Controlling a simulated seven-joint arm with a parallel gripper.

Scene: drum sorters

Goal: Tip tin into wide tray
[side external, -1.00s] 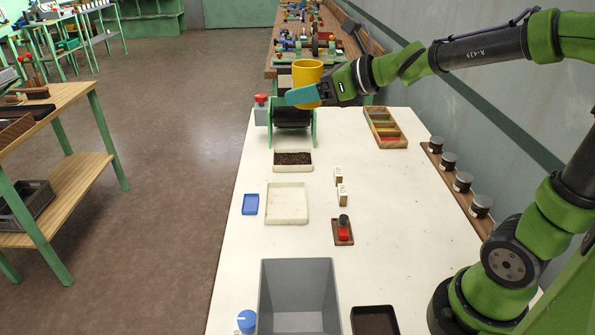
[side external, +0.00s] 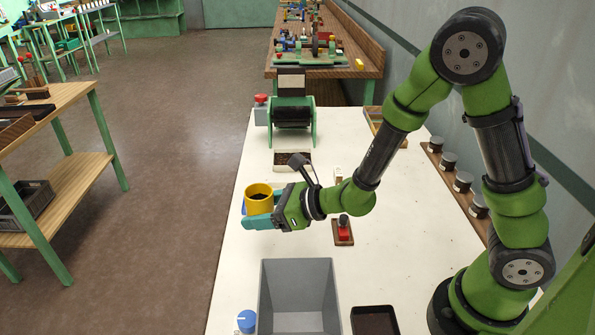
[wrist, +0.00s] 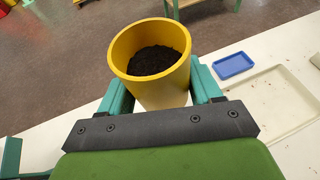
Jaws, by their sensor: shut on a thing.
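A yellow tin (side external: 258,204) is held upright between the teal fingers of my gripper (side external: 262,220). In the wrist view the tin (wrist: 165,92) contains dark granular material, and its rim faces up toward the camera. My gripper is shut on the tin above the white table. The wide tray (wrist: 262,118) is shallow and cream-coloured, to the right of the tin in the wrist view, with a few dark specks on its floor. In the side view my gripper and wrist cover most of this tray.
A blue dish (wrist: 234,65) lies beside the wide tray. A narrower tray (side external: 306,168) of dark material and a drum machine (side external: 292,113) stand farther back. A grey bin (side external: 298,290) and red-topped block (side external: 343,231) are in front. Jars (side external: 463,181) line the right edge.

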